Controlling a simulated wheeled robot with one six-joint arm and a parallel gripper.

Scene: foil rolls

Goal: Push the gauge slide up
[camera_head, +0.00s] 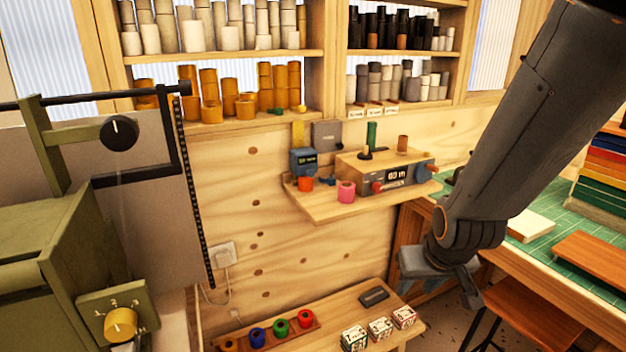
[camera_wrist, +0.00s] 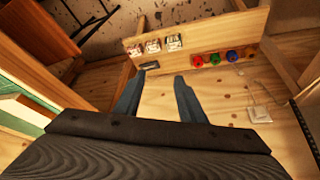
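No part is plainly marked as the gauge slide. At the left of the head view stands an olive-green machine (camera_head: 40,230) with a grey plate (camera_head: 130,200). A black toothed vertical strip (camera_head: 191,180) runs down the plate's right edge, and a black bar frame with a round black knob (camera_head: 119,132) sits near its top. I cannot tell which of these parts slides. My gripper (camera_head: 425,265) is at the right, far from this machine. In the wrist view my gripper (camera_wrist: 160,76) shows two blue-grey fingers apart, with nothing between them.
A wall shelf (camera_head: 310,208) holds a small device with a display (camera_head: 397,175). A low bench carries colored rolls (camera_head: 280,327) and small boxes (camera_head: 380,328). A green-matted table (camera_head: 555,260) and a stool (camera_head: 530,305) stand at the right. Shelves of rolls hang above.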

